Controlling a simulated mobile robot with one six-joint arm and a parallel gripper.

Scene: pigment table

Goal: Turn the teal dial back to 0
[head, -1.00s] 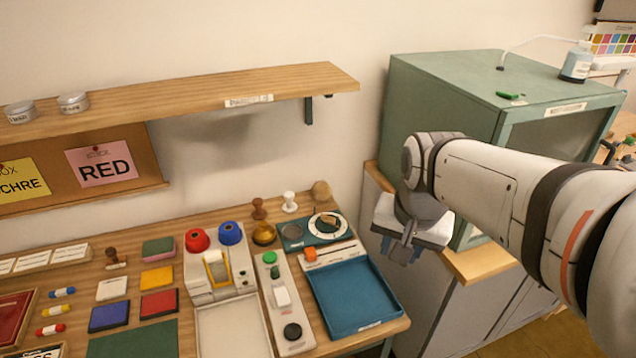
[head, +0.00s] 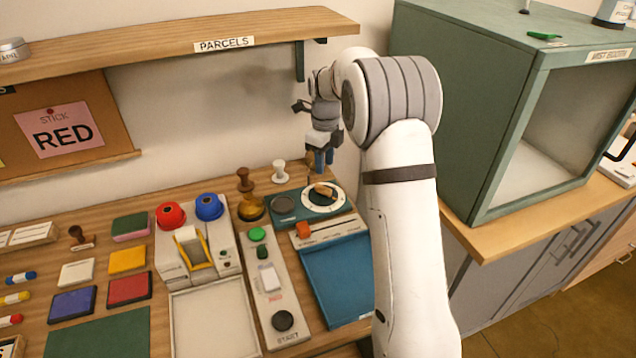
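The teal dial unit (head: 346,207) sits at the back right of the wooden table. It has a white round dial face (head: 312,204) with a tan pointer-like bar (head: 325,190) across it, and a grey round plate (head: 283,204) at its left. The scale marks are too small to read. My gripper (head: 320,164) points down just behind and above the dial face, seemingly apart from it. Its fingertips are small and partly merge with a brown rounded object behind, so its opening is unclear.
A white stamp (head: 280,172) and a brown stamp (head: 244,180) stand left of the dial. A blue tray (head: 338,280) lies in front. The shelf (head: 180,40) hangs above on the left. The green booth (head: 455,100) stands right of my arm.

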